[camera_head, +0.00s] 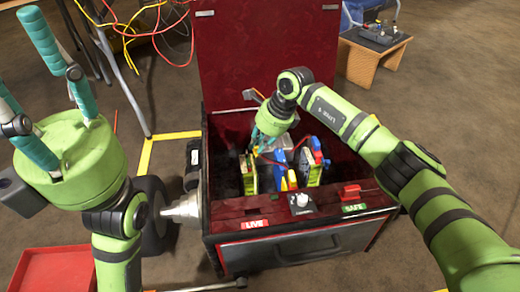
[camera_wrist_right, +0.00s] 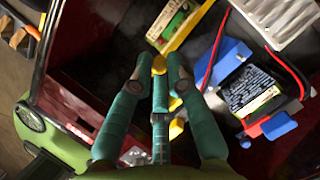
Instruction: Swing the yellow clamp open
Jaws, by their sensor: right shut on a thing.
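My right gripper (camera_head: 266,127) reaches down into the red open box. In the right wrist view its teal fingers (camera_wrist_right: 160,80) are closed together around a small yellow piece, the yellow clamp (camera_wrist_right: 159,64), which shows between the fingertips. Most of the clamp is hidden by the fingers. Another small yellow part (camera_wrist_right: 176,128) shows beside the right finger. In the head view my gripper hides the clamp. My left gripper (camera_head: 45,85) is raised at the left, its teal fingers spread and empty, well away from the box.
The red box (camera_head: 308,214) has its lid (camera_head: 270,60) up at the back. Inside are yellow-framed blocks (camera_head: 313,172), blue parts and red cables. A red tray (camera_head: 55,275) lies lower left.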

